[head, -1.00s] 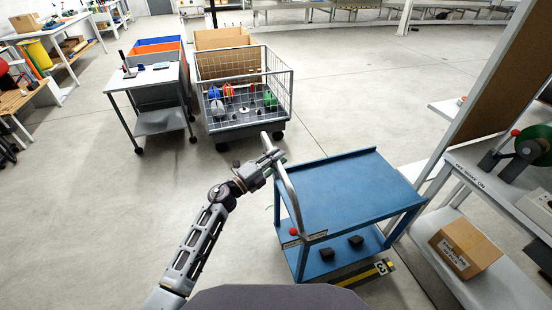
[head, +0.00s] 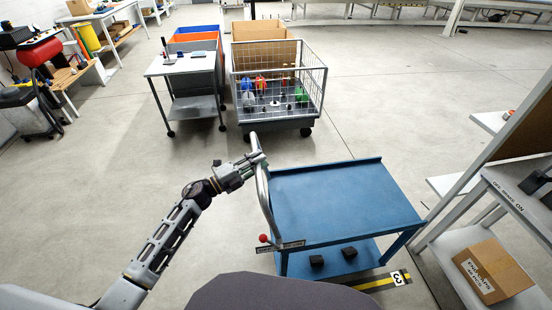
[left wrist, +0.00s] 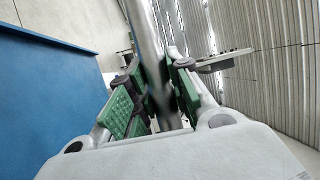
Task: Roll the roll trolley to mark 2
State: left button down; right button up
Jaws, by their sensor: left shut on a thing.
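The blue two-shelf trolley (head: 345,205) stands right of centre in the head view, with a grey curved push handle (head: 262,190) on its left side. My left gripper (head: 254,161) is shut on the upper part of this handle. In the left wrist view, the green-padded fingers (left wrist: 155,90) close around the grey bar (left wrist: 150,45), and the blue top (left wrist: 45,100) lies to the left. Two black blocks (head: 333,257) are on the lower shelf. A floor mark reading 3 (head: 397,278) is beside the trolley's near right side. Mark 2 cannot be made out. My right gripper is out of view.
A wire cage cart (head: 278,115) and a grey table cart (head: 185,70) stand beyond the trolley. A workbench (head: 520,200) with a cardboard box (head: 492,270) below is close on the right. Open floor (head: 120,160) lies to the left, and more (head: 400,100) beyond the trolley.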

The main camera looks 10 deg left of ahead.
pick_arm(q)
jog(key=s+a, duration=0.3)
jog(key=a, duration=0.8)
jog(key=s+a, duration=0.4)
jog(key=a, duration=0.8)
jog(key=shift+s+b, duration=0.25)
jog(key=shift+b, duration=0.2)
jog(key=c, duration=1.4)
grip_release()
jog(key=shift+f, duration=0.1)
jog(key=shift+o, duration=0.5)
jog(key=shift+a, duration=0.1)
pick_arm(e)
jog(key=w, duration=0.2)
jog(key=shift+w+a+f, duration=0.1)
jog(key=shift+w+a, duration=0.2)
pick_arm(q)
jog(key=v, duration=1.1)
jog(key=shift+s+a, duration=0.25)
jog(key=shift+a, duration=0.05)
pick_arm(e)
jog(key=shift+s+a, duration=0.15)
